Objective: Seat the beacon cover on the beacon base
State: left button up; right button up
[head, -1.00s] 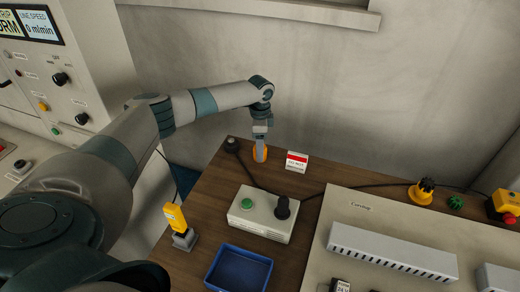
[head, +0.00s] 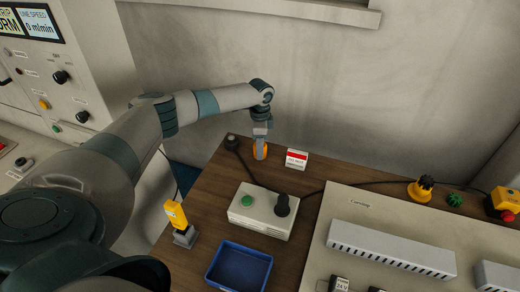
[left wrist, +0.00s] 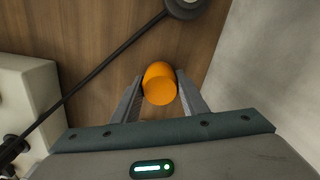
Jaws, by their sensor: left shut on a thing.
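The orange beacon cover (head: 260,153) is at the far left corner of the wooden table, beside the white and red card. My left gripper (head: 260,148) points down with its fingers shut on the cover. In the left wrist view the rounded orange cover (left wrist: 159,84) sits between the two grey fingers. A dark round piece with a cable, which looks like the beacon base (head: 232,143), lies just left of the cover in the head view. It also shows at the top edge of the left wrist view (left wrist: 185,4), apart from the cover. My right gripper is not in view.
A white and red card (head: 297,159) stands right of the cover. A pale control box (head: 262,222) with a green button and dark knob is nearer. A blue tray (head: 240,266) and a yellow device on a grey stand (head: 177,215) are in front. The wall is close behind.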

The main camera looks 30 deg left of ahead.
pick_arm(q)
jog(key=shift+r, duration=0.15)
